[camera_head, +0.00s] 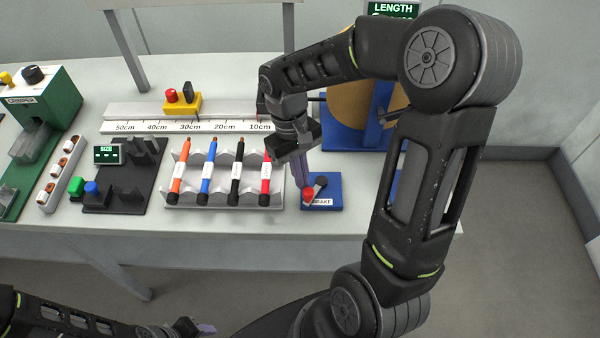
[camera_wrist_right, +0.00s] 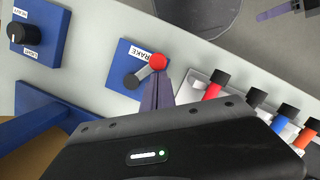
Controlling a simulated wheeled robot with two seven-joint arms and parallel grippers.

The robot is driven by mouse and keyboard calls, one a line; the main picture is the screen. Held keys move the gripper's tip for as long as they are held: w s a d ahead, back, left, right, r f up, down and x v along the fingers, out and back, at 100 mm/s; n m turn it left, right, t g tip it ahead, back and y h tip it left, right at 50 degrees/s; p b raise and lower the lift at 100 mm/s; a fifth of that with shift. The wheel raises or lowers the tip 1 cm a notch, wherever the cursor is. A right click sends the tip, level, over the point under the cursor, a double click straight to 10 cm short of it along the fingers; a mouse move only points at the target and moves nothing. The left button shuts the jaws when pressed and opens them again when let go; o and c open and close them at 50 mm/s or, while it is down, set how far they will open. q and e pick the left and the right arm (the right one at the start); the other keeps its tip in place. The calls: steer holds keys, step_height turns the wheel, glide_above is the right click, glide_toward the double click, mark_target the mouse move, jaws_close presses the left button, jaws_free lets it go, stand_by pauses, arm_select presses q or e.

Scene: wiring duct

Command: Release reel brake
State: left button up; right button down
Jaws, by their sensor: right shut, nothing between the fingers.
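The reel brake is a small blue block (camera_head: 335,195) with a BRAKE label, near the table's front edge. Its short lever has a dark pivot (camera_head: 320,182) and a red knob (camera_head: 308,195) toward the front left. The wrist view shows the block (camera_wrist_right: 122,55), the grey lever and the red knob (camera_wrist_right: 157,61). My right gripper (camera_head: 304,187) is shut and empty, pointing down, its purple fingertips (camera_wrist_right: 160,80) right at the knob; whether they touch cannot be told. My left gripper (camera_head: 206,329) is low at the bottom edge, away from the table; its jaw opening is unclear.
A rack (camera_head: 220,197) of several coloured pens stands just left of the brake. The tan reel (camera_head: 372,102) on its blue stand is behind, partly hidden by my right arm. A blue box with a black dial (camera_wrist_right: 24,34) lies across from the brake.

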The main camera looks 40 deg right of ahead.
mark_target(308, 193)
steer(key=s+n, duration=0.1)
steer(key=n, duration=0.1)
steer(key=s+n+h, duration=0.1)
steer(key=n, duration=0.1)
steer(key=shift+s, duration=0.1)
steer(key=n, duration=0.1)
steer(key=s+n, duration=0.1)
steer(key=n, duration=0.1)
steer(key=shift+s+d+h, duration=0.15)
steer(key=shift+d+h, duration=0.1)
steer(key=shift+h, duration=0.05)
steer(key=n, duration=0.1)
steer(key=s+d+n+t, duration=0.1)
steer(key=n, duration=0.2)
steer(key=shift+s+d+n+h, duration=0.25)
steer(key=shift+s+n+h, duration=0.1)
steer(key=shift+n+h, duration=0.05)
steer(key=shift+s+d, duration=0.15)
steer(key=shift+d, duration=0.1)
steer(key=shift+a, duration=0.2)
steer(key=a, duration=0.1)
steer(key=w+a, duration=0.2)
steer(key=shift+a+r, duration=0.15)
steer(key=shift+r, duration=0.1)
steer(key=v, duration=0.9)
steer(key=shift+s+r, duration=0.2)
steer(key=shift+r, duration=0.1)
